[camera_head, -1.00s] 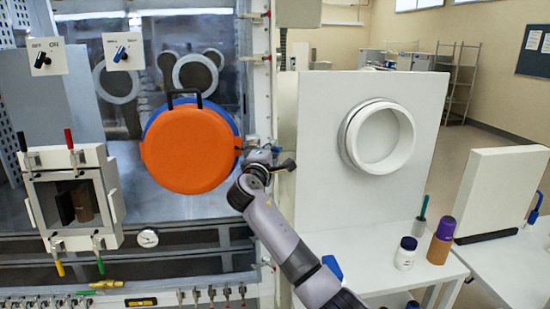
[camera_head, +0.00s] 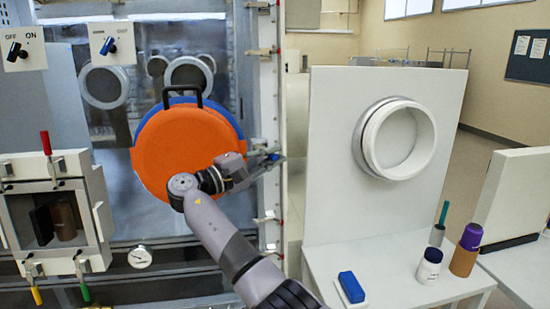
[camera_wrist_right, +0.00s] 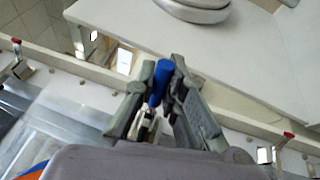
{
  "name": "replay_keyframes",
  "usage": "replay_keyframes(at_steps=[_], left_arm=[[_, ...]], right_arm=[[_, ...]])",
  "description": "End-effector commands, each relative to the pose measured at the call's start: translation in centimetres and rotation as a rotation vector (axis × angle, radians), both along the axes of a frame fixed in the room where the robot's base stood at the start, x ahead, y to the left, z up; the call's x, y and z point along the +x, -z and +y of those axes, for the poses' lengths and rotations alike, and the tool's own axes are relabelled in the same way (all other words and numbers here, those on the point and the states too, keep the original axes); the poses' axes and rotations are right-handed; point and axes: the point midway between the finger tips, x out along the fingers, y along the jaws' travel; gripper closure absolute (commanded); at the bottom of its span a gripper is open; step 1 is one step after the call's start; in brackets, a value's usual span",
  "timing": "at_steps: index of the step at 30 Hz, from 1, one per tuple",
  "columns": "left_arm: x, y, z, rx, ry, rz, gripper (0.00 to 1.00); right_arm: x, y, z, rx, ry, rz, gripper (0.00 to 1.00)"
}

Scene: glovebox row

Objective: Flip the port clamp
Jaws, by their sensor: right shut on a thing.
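The port clamp, a small metal toggle clamp with a blue handle (camera_head: 279,157), sits on the frame at the right edge of the orange round port cover (camera_head: 170,150). My right gripper (camera_head: 265,164) reaches across the cover's lower right from below and is at the clamp. In the right wrist view the blue handle (camera_wrist_right: 160,84) stands between the two grey fingers (camera_wrist_right: 164,76), which are shut on it. The clamp's metal linkage (camera_wrist_right: 146,124) shows below the handle, partly hidden between the fingers. My left gripper is not in view.
A white panel with a round port ring (camera_head: 398,138) stands to the right. A white table (camera_head: 395,283) below holds a blue block (camera_head: 351,287), a white jar (camera_head: 429,267) and a purple-capped bottle (camera_head: 467,251). A small clamped hatch (camera_head: 50,215) is at the left.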

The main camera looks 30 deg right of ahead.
Motion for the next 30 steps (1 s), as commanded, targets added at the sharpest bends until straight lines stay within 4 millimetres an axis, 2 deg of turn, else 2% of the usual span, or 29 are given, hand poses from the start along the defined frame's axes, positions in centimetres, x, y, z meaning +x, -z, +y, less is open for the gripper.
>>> replay_keyframes(at_steps=[1, 5, 18, 19, 27, 30], left_arm=[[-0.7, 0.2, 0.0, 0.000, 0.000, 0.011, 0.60], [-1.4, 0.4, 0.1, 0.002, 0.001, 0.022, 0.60], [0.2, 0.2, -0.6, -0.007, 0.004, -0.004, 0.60], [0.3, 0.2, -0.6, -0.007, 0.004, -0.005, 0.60], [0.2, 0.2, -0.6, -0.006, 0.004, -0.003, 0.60], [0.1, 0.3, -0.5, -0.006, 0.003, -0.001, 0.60]], right_arm=[[0.0, 0.0, 0.1, -0.001, 0.009, 0.001, 1.00], [0.0, 0.0, 0.1, -0.003, 0.029, 0.000, 1.00], [-0.1, -0.1, 0.1, -0.005, 0.038, 0.000, 1.00], [-0.1, -0.1, 0.1, -0.005, 0.038, 0.000, 0.87], [-0.1, 0.0, 0.1, -0.005, 0.037, 0.000, 0.69], [-0.1, 0.0, 0.1, -0.005, 0.037, 0.000, 0.68]])
